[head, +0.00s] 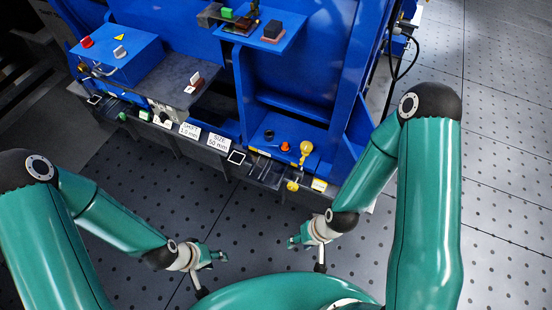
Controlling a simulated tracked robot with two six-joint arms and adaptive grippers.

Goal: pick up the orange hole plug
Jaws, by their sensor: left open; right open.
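The small orange hole plug (285,147) sits on the blue ledge at the front right of the blue machine, between a dark round piece and a yellow part. My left gripper (212,274) is open and empty over the floor, below and left of the plug in the head view. My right gripper (306,256) is open and empty over the floor, below the plug. Both grippers are well apart from the plug and from the machine.
The yellow part (306,148) stands close right of the plug, and the dark round piece (268,135) is close left. A blue box (118,58) with a red button is at the left. A blue shelf (275,35) overhangs at the back. The floor (490,215) at right is clear.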

